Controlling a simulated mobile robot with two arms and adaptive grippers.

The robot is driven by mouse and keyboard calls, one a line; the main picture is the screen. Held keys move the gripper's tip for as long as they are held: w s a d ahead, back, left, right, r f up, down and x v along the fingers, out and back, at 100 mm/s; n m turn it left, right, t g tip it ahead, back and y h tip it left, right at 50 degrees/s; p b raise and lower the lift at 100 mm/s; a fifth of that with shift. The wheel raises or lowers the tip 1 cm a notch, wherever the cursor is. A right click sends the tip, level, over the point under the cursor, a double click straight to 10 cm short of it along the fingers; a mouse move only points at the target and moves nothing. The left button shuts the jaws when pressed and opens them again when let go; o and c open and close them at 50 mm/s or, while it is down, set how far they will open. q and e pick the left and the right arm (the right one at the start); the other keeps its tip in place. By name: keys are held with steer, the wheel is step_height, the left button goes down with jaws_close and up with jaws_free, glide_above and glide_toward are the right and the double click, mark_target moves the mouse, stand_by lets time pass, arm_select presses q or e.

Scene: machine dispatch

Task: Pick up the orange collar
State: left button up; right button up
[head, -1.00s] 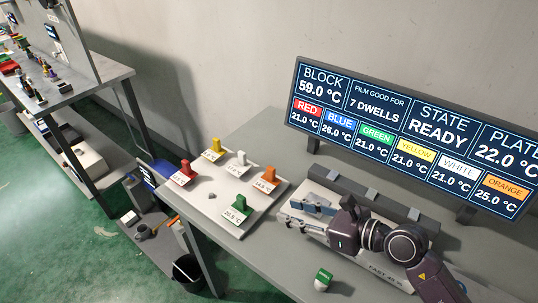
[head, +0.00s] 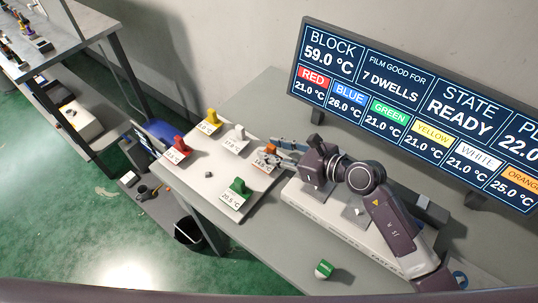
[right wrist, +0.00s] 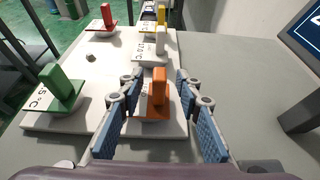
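The orange collar (head: 270,149) stands at the right edge of a pale board (head: 205,192), partly hidden by my right gripper (head: 279,149) in the head view. In the right wrist view the orange collar (right wrist: 158,88) stands upright on a white labelled base. My right gripper (right wrist: 160,79) is open there, with one blue-padded finger on each side of the collar. Gaps show between the collar and both fingers. My left gripper is not in view.
Red (head: 181,146), yellow (head: 212,117), white (head: 239,133) and green (head: 238,186) collars stand on the same board. A green-and-white piece (head: 323,269) lies near the table's front. A display screen (head: 420,110) stands behind my right arm.

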steer(key=shift+w+a+f, duration=0.15)
steer(key=shift+a, duration=0.15)
steer(key=shift+c, duration=0.3)
jaws_close()
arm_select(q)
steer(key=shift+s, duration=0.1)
